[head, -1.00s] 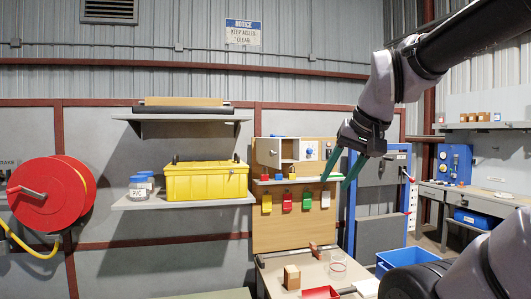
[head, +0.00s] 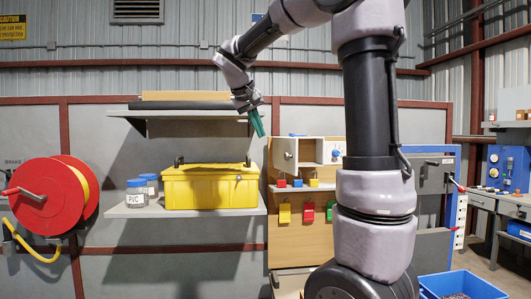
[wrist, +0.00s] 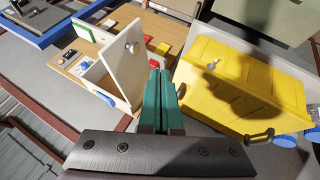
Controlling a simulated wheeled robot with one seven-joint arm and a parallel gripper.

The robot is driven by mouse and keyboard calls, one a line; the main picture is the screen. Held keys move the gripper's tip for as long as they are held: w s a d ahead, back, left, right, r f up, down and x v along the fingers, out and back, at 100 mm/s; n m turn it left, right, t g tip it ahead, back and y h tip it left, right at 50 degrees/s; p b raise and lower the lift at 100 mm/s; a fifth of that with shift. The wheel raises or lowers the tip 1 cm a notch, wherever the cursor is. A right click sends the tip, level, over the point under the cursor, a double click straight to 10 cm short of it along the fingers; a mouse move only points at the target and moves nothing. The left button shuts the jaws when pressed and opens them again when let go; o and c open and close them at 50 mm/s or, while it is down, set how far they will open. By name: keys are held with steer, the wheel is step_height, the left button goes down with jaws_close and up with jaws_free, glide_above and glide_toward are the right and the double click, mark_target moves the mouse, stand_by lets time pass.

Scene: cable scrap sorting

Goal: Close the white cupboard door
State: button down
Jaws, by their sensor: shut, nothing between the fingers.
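The white cupboard (head: 322,151) sits on the wooden board above the hanging tags. Its white door (head: 284,155) stands open on the left side, with a round knob on it. In the wrist view the door (wrist: 110,62) stands out from the cupboard, and its knob shows near the top corner. My gripper (head: 260,133) is shut, its green fingers together and empty. In the head view it is above and left of the door. In the wrist view my gripper (wrist: 160,72) appears between the door and the yellow toolbox; I cannot tell whether it touches the door.
The yellow toolbox (head: 210,188) stands on a grey shelf (head: 190,211) left of the cupboard, beside jars. A higher shelf (head: 175,114) is near my gripper. Small coloured blocks (head: 297,183) lie under the cupboard. A blue bin (head: 450,284) is low right.

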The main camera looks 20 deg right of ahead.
steer(key=w+d+f, duration=0.3)
steer(key=d+f, duration=0.4)
steer(key=d, duration=0.1)
steer(key=shift+w+d+f, duration=0.2)
steer(key=shift+d+f, duration=0.1)
steer(key=shift+d, duration=0.05)
steer(key=d+n, duration=0.1)
steer(key=d, duration=1.3)
steer(key=w+d+n+t+y, duration=0.1)
steer(key=w+d, duration=0.7)
steer(key=d, duration=0.4)
steer(key=shift+w+n, duration=0.3)
steer(key=shift+n, duration=0.1)
steer(key=shift+d, duration=0.1)
